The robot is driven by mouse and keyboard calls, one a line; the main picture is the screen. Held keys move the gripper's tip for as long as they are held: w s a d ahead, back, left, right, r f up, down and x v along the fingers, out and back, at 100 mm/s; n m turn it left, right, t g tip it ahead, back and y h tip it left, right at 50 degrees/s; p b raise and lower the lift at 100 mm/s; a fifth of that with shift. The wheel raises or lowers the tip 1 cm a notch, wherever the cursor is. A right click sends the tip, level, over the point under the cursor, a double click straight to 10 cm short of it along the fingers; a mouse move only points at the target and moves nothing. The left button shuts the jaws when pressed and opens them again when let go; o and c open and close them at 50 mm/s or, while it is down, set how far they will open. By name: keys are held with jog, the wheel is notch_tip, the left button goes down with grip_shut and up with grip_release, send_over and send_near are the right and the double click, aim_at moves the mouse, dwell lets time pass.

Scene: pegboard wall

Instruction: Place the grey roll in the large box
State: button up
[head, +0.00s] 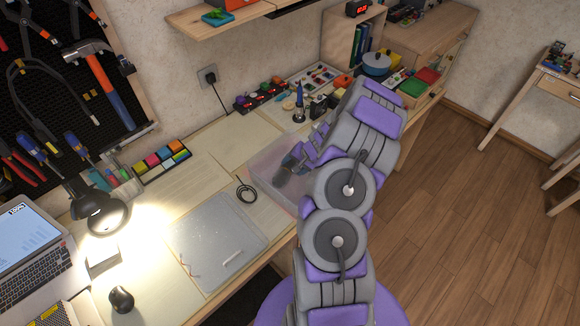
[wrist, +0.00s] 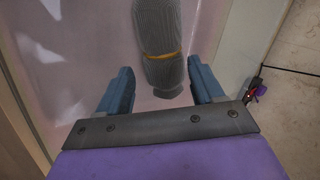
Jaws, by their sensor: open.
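The large box (head: 262,168) is a clear, pinkish open box on the desk, and its pale inside (wrist: 80,40) fills much of the wrist view. The grey roll (wrist: 158,45) is ribbed, with a yellow band near its near end. It shows at the top middle of the wrist view, over the box floor, and its far end is cut off by the frame. My gripper (wrist: 160,82) has its two blue fingers apart, one on each side of the roll's near end, with gaps visible. In the head view my gripper (head: 293,160) is down at the box, and the roll is hard to make out there.
A clear lidded case (head: 218,240) and a black cable coil (head: 246,191) lie left of the box. A soldering iron on a stand (head: 299,105) and small parts stand behind it. A lit lamp (head: 98,208) and laptop (head: 38,245) are at the left. A shelf (head: 232,18) overhangs the back.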

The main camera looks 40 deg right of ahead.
jog(key=a+p+v, duration=0.1)
jog(key=v, duration=0.6)
jog(key=w+a+r+n+y, duration=0.2)
jog(key=a+r+n, duration=0.1)
jog(key=a+r, duration=0.7)
jog(key=s+a+r+n+g, duration=0.2)
jog(key=s+a+r, duration=0.15)
jog(key=a, duration=0.45)
jog(key=s+a+r+n+g, duration=0.1)
jog(key=s+a+r+n, duration=0.15)
jog(key=a+r, duration=0.4)
jog(key=s+a+r+n+g+h, duration=0.1)
jog(key=s+a+r, duration=0.1)
jog(key=s, duration=0.6)
jog(key=s+a+r+n+g+h, duration=0.1)
jog(key=s+a+r+n+h, duration=0.1)
jog(key=s, duration=0.6)
jog(key=s+a+r+n+g+h, duration=0.1)
jog(key=s+a+r+n+g, duration=0.1)
jog(key=s, duration=0.6)
jog(key=shift+s+a+r+p, duration=0.35)
jog(key=shift+a+r, duration=0.2)
jog(key=shift+a, duration=0.1)
jog(key=shift+a, duration=0.1)
